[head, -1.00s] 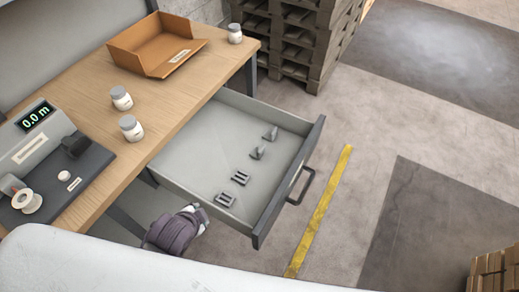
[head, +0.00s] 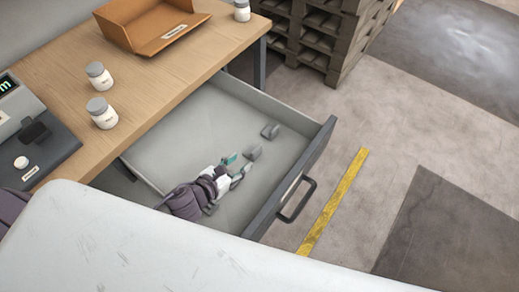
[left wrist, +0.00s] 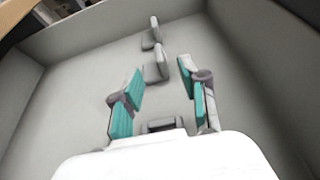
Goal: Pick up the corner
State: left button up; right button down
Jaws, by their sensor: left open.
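The farther corner (head: 270,131) and the nearer corner (head: 253,152) stand in a row; in the left wrist view the farther one (left wrist: 151,34) and the nearer one (left wrist: 157,62) show ahead of my fingers. My left gripper (head: 235,168) is open and empty, low in the drawer, just short of the nearer corner. In the left wrist view its teal-padded fingers (left wrist: 160,80) stand apart, with the nearer corner beyond and between their tips. My right gripper is not in view.
White jars (head: 101,112) and an orange tray (head: 150,22) stand on the wooden bench. Pallets (head: 320,35) are stacked behind.

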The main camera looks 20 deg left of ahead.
aim_at(256, 150)
pick_arm(q)
jog(key=x, duration=0.3)
jog(key=shift+w, duration=0.2)
jog(key=x, duration=0.3)
jog(key=shift+w+d+f, duration=0.15)
jog(key=shift+w, duration=0.15)
jog(key=shift+w+d+f, duration=0.15)
jog(key=shift+w+f, duration=0.05)
jog(key=shift+w, duration=0.25)
jog(key=x, duration=0.3)
jog(key=shift+w+f, duration=0.3)
jog(key=shift+w+d+f, duration=0.1)
jog(key=shift+w+d, duration=0.05)
jog(key=shift+w, duration=0.1)
grip_shut()
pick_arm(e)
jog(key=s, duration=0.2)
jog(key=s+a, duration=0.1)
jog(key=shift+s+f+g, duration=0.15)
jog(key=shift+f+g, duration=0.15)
